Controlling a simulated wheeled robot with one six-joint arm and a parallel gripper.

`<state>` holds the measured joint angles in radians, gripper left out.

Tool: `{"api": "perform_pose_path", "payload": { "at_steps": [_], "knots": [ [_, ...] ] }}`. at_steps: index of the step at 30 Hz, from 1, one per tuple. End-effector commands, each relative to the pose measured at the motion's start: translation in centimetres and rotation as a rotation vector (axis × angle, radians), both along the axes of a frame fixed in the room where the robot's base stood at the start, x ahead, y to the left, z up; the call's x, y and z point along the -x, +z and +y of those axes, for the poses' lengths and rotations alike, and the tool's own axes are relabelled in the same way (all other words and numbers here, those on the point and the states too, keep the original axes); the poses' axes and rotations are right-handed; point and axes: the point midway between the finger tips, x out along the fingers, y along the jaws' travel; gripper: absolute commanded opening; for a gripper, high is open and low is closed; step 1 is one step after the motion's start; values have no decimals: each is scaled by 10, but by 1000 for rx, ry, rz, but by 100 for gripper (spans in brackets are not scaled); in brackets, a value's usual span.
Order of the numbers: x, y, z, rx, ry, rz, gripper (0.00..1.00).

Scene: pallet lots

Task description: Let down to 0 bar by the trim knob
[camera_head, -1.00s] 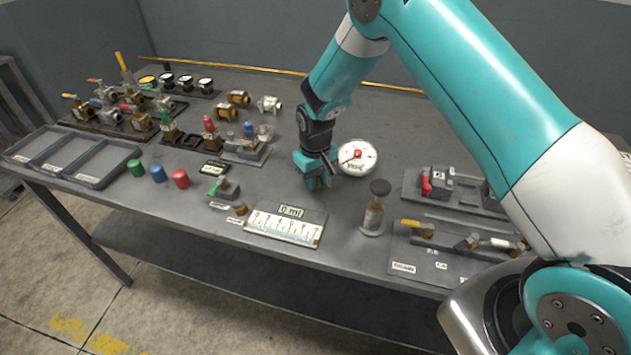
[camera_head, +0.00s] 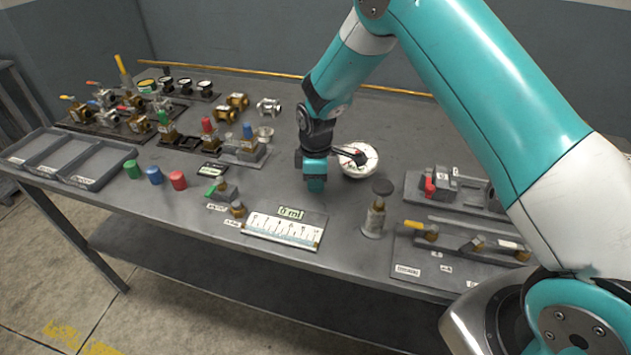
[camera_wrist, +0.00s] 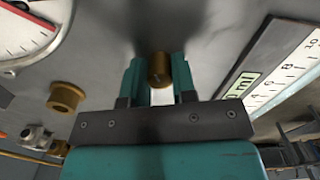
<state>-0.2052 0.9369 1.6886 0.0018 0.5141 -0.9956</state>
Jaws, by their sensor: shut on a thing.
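I cannot read the pressure. My gripper (camera_wrist: 160,85) points down and is shut on a brass knob (camera_wrist: 160,67), which sits between the two fingertips. In the head view the gripper hides this knob. A second brass knob-like piece (camera_wrist: 66,97) is apart, to the left.
A scale plate (camera_head: 284,231) with a "0 ml" display is in front of my gripper. A steel cylinder with a dark round top (camera_head: 375,215) stands to the right. Valve boards flank both sides.

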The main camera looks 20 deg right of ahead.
Motion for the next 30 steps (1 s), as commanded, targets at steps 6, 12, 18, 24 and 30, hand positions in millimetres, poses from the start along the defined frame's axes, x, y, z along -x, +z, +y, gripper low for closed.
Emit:
{"api": "perform_pose_path", "payload": {
  "at_steps": [6, 12, 18, 24, 30],
  "knots": [
    [-1, 0, 0, 1, 202, -3, 1],
    [-1, 0, 0, 0, 392, -4, 1],
    [-1, 0, -1, 1, 580, -4, 1],
    [-1, 1, -1, 1, 751, -4, 1],
    [-1, 1, -1, 0, 884, -4, 1]
  ]
}}
